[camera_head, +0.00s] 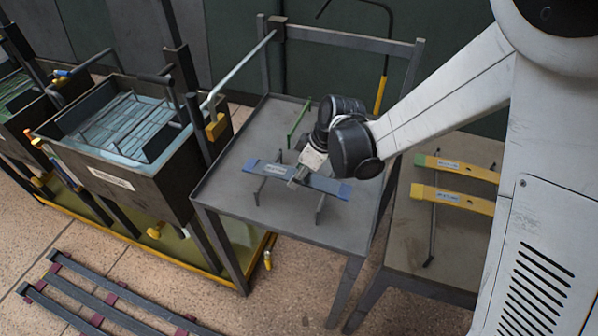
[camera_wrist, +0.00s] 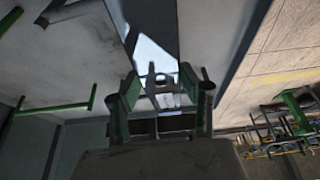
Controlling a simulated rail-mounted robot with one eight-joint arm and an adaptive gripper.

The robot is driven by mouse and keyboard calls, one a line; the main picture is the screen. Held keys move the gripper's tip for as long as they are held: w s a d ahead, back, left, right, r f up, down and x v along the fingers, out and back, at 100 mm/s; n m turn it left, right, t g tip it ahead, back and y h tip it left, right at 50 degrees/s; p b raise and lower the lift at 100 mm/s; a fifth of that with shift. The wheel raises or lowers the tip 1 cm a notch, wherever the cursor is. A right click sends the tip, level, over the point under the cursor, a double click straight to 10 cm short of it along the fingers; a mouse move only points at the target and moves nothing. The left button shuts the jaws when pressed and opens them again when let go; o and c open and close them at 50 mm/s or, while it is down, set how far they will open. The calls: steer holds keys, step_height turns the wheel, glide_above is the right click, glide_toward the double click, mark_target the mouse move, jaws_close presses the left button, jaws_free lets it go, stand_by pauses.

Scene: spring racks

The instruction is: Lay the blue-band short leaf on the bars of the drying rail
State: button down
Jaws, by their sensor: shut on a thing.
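The short leaf (camera_head: 325,183) is a grey-blue strip with blue ends and a white label. In the head view it lies across two thin grey stands on the grey table. I cannot tell whether it rests on them or is just above. My gripper (camera_head: 300,177) is shut on its middle from above and hides part of it. In the wrist view my gripper's fingers (camera_wrist: 160,88) are at the centre, with a pale patch between them. A set of dark parallel bars with maroon blocks (camera_head: 107,295) at the lower left looks like the drying rail; both leaf and gripper are away from it.
A green stand (camera_head: 298,124) stands behind the leaf on the grey table (camera_head: 222,190). Two yellow leaves (camera_head: 452,199) lie on a table at the right. A dark tank (camera_head: 125,180) with a wire basket and uprights stands at the left. Tiled floor lies between tank and bars.

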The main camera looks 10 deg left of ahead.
steer(key=shift+f+b, duration=0.55)
steer(key=shift+b, duration=0.1)
steer(key=c, duration=1)
jaws_free()
steer(key=shift+r, duration=0.1)
steer(key=shift+c, duration=0.2)
steer(key=shift+r+p, duration=0.7)
steer(key=shift+p, duration=0.2)
steer(key=w+v, duration=0.1)
steer(key=v, duration=1.1)
steer(key=s+d+r+m+t+h, duration=0.1)
steer(key=s+d+r+m+t, duration=0.1)
steer(key=s+d+m, duration=0.3)
steer(key=s+d+r+m+t+h, duration=0.2)
steer(key=s+d+r+m, duration=0.2)
steer(key=d, duration=0.9)
steer(key=s+d+r+m+t+h, duration=0.1)
steer(key=s+d+r+m+t, duration=0.1)
steer(key=s+d+m, duration=0.5)
steer(key=d+r, duration=0.1)
steer(key=d, duration=0.2)
steer(key=shift+m+t, duration=0.3)
steer(key=shift+a, duration=0.1)
